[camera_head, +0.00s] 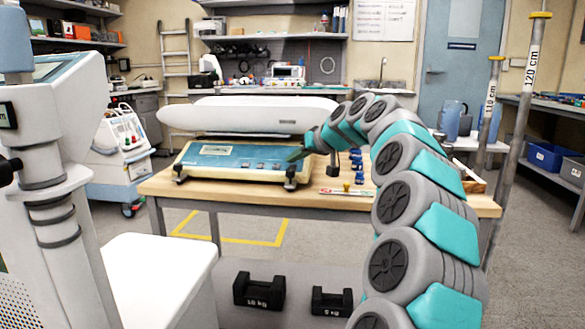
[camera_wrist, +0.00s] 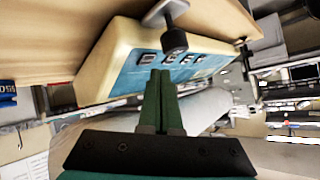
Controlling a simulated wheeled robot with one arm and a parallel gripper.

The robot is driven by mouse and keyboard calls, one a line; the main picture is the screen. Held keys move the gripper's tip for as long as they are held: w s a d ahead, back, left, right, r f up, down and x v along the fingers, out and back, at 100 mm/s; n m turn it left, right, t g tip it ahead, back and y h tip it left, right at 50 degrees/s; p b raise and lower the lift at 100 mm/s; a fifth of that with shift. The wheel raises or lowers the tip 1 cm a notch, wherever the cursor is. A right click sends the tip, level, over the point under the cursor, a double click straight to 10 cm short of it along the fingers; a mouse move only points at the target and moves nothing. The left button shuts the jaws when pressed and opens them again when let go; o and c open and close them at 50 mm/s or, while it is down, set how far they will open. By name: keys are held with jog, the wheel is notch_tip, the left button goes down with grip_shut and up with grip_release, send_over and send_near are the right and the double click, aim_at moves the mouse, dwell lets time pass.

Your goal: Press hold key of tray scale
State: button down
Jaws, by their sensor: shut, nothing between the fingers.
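The tray scale stands on the wooden table, with a cream base (camera_head: 232,178) and a long white tray (camera_head: 250,115) above it. Its blue front panel (camera_head: 205,149) carries a row of several small dark keys (camera_head: 245,164). The keys also show in the wrist view (camera_wrist: 168,59), but I cannot read which is hold. My gripper (camera_head: 293,156) is at the right end of the panel, right of the keys. In the wrist view its green fingers (camera_wrist: 160,73) are together and empty, pointing toward the panel's key row. I cannot tell whether the tips touch the panel.
A dark foot knob (camera_wrist: 173,41) of the scale stands just beyond the fingertips in the wrist view. A white column stands at left.

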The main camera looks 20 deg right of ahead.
jog(key=shift+s+a+r+p, duration=0.2)
jog(key=shift+s+r+p, duration=0.05)
jog(key=shift+r, duration=0.5)
jog(key=shift+s+a+r+p, duration=0.15)
jog(key=shift+s+r+p, duration=0.15)
jog(key=shift+r, duration=0.5)
jog(key=shift+s+a+r+p, duration=0.2)
jog(key=shift+s+r+p, duration=0.05)
jog(key=shift+r, duration=0.5)
jog(key=s+a+f+n+g+y+p, duration=0.15)
jog(key=s+a, duration=0.25)
jog(key=a, duration=0.4)
jog(key=s+a+f+g, duration=0.2)
jog(key=s+a+f, duration=0.1)
jog(key=s+a, duration=0.3)
jog(key=s+a+f+g, duration=0.3)
jog(key=s+a+f, duration=0.45)
jog(key=s, duration=0.25)
jog(key=s+f+g+h, duration=0.1)
jog(key=s+f, duration=0.4)
jog(key=s, duration=0.5)
jog(key=s+f+g+h+p, duration=0.1)
jog(key=s+f, duration=0.4)
jog(key=s, duration=0.5)
jog(key=s+d+f+g+h+p, duration=0.1)
jog(key=s+f+g, duration=0.3)
jog(key=s, duration=0.6)
jog(key=shift+f+m+h, duration=0.35)
jog(key=shift+f+h, duration=0.05)
jog(key=shift+h, duration=0.45)
